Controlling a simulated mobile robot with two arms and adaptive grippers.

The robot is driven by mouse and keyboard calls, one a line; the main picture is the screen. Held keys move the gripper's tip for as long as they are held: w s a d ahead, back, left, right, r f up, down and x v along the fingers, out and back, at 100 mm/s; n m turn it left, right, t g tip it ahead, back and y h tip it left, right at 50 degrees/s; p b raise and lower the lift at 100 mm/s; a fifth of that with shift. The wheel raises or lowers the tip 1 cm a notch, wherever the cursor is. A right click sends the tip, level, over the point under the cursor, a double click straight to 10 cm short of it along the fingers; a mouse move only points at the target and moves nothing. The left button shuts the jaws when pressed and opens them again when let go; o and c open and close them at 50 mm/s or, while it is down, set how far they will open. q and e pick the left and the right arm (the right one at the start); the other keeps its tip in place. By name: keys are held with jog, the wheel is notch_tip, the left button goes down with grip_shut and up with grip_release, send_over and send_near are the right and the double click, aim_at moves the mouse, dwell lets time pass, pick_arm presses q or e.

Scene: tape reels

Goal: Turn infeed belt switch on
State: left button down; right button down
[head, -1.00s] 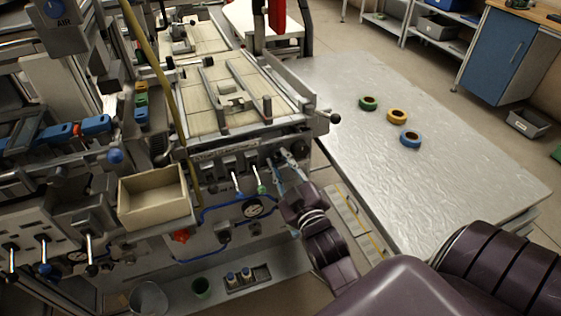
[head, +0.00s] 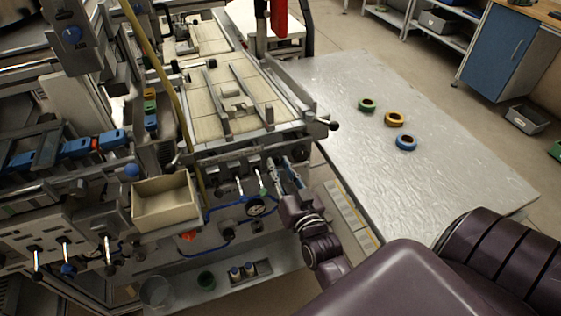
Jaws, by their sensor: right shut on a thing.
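A row of toggle switches with pale levers sits on the machine's front panel; two levers (head: 239,186) and (head: 261,182) stand free. My right gripper (head: 284,167) is at the right end of this row, reaching up to the panel from below. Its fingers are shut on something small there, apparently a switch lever. The fingers hide that lever, so its position cannot be told. Labels are too small to read, so I cannot tell which one is the infeed belt switch. My left gripper is not in view.
A round gauge (head: 256,206) and blue hoses lie just below the switches. An open cream box (head: 166,204) juts out to the left. A metal table (head: 440,165) with green (head: 367,105), yellow (head: 394,119) and blue (head: 406,142) tape reels stands to the right.

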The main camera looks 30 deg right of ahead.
jog(key=shift+a+r+m+p, duration=0.15)
jog(key=shift+m+p, duration=0.8)
jog(key=shift+m, duration=1.35)
jog(key=c, duration=1.7)
grip_release()
jog(key=shift+s, duration=0.25)
jog(key=v, duration=1.1)
jog(key=shift+s, duration=0.25)
